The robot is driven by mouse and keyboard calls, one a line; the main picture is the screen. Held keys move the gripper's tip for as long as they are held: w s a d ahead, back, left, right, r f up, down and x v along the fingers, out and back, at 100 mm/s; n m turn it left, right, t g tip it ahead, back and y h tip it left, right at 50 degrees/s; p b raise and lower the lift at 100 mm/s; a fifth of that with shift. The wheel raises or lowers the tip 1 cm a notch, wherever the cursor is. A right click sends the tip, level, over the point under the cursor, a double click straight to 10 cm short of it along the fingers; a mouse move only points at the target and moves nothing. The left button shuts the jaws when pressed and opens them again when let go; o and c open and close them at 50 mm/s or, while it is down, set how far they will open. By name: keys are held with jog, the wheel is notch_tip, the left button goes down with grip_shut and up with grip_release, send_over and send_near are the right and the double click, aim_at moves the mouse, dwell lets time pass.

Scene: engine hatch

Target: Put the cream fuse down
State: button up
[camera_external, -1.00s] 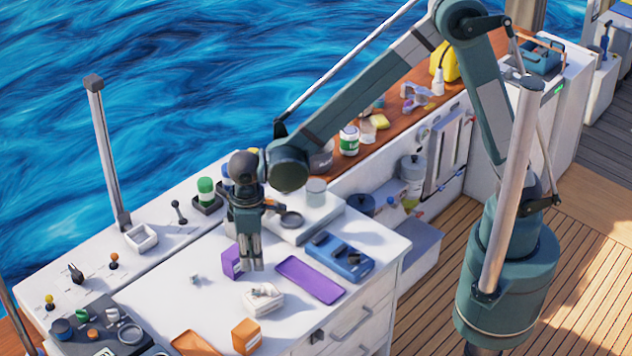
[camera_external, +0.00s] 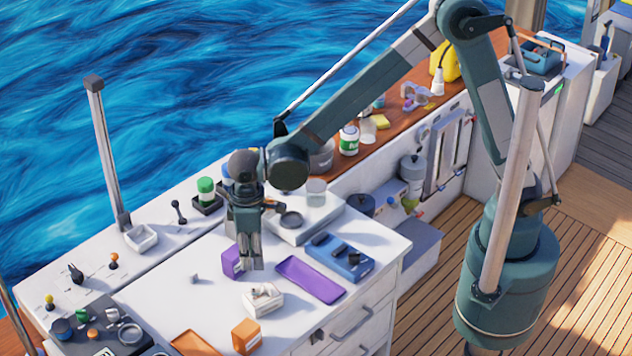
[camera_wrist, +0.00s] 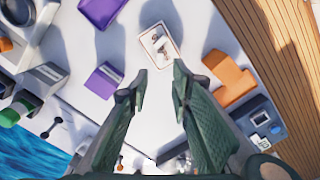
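I cannot pick out the cream fuse for certain. A small pale piece (camera_external: 194,279) lies on the white counter left of my gripper, too small to identify. A small white holder (camera_external: 262,299) stands in front of my gripper; it also shows in the wrist view (camera_wrist: 149,58), with small dark and brownish details inside. My gripper (camera_external: 252,267) points down over the counter beside a purple box (camera_external: 232,262). In the wrist view my gripper (camera_wrist: 160,74) has its fingers apart, with nothing between the tips.
A purple tray (camera_external: 310,280) and a blue device (camera_external: 340,258) lie to the right. An orange box (camera_external: 246,337) and orange tray (camera_external: 195,343) are near the front. A dark panel (camera_external: 85,335) is at the lower left. The counter between panel and purple box is mostly clear.

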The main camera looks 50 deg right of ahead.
jog(key=shift+d, duration=0.1)
jog(key=w+d+r+m+t+y, duration=0.15)
jog(key=d+r, duration=0.35)
jog(key=d, duration=0.5)
jog(key=w+d+r+m, duration=0.1)
jog(key=w+d+r, duration=0.1)
jog(key=d+r, duration=0.5)
jog(key=w+d+r+m+t, duration=0.1)
jog(key=w+d+r+m, duration=0.15)
jog(key=d, duration=0.95)
jog(key=s+d+r+m+t, duration=0.1)
jog(key=s+d, duration=0.3)
jog(key=d, duration=0.5)
jog(key=s+d+r+m+t+h, duration=0.1)
jog(key=s+d, duration=0.3)
jog(key=d, duration=0.5)
jog(key=s+d+r+m+t, duration=0.2)
jog(key=s+d, duration=0.2)
jog(key=d, duration=0.6)
jog(key=shift+s+r+t, duration=0.15)
jog(key=shift+s+t, duration=0.1)
jog(key=shift+t, duration=0.1)
jog(key=shift+h, duration=0.25)
dwell(1.3)
